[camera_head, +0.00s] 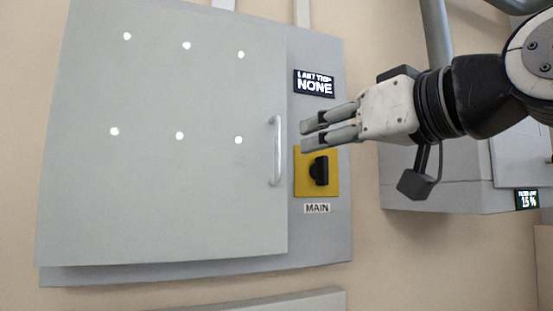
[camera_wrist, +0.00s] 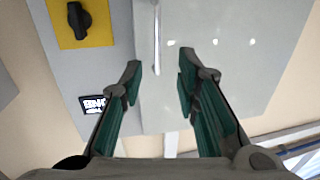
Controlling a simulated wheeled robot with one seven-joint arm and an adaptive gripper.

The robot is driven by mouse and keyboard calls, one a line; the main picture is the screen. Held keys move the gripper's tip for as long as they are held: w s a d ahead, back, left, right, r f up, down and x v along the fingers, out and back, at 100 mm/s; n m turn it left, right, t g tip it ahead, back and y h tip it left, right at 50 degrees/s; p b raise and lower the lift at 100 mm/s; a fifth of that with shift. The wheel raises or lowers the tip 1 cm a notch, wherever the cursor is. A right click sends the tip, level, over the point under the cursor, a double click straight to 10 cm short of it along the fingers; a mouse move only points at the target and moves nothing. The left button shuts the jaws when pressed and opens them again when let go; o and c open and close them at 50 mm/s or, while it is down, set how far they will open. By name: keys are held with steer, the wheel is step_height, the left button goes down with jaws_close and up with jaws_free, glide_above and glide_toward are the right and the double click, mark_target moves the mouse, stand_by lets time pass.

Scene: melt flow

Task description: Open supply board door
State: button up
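The supply board door (camera_head: 185,195) is a large grey panel with several white dots. It appears shut against the grey board (camera_head: 320,245). A pale vertical bar handle (camera_head: 277,150) stands at the door's right edge. My gripper (camera_head: 304,136) points left, with its tips just right of the handle in the head view. In the wrist view my gripper (camera_wrist: 158,78) is open and empty. The handle (camera_wrist: 157,30) there lines up with the gap between the fingers, beyond the tips. I see no contact with it.
Right of the door, the board carries a black rotary switch (camera_head: 320,170) on a yellow plate, labelled MAIN, and a "LAST TRIP NONE" display (camera_head: 314,84). A grey cabinet (camera_head: 440,190) is on the wall at right. A grey surface (camera_head: 260,303) shows below.

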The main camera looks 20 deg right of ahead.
mark_target(280, 148)
steer(key=w, duration=0.4)
steer(key=w+a, duration=0.1)
steer(key=w, duration=0.4)
steer(key=w+a+p, duration=0.1)
steer(key=w, duration=0.3)
steer(key=shift+w+a+r, duration=0.15)
steer(key=shift+w+r, duration=0.05)
jaws_close()
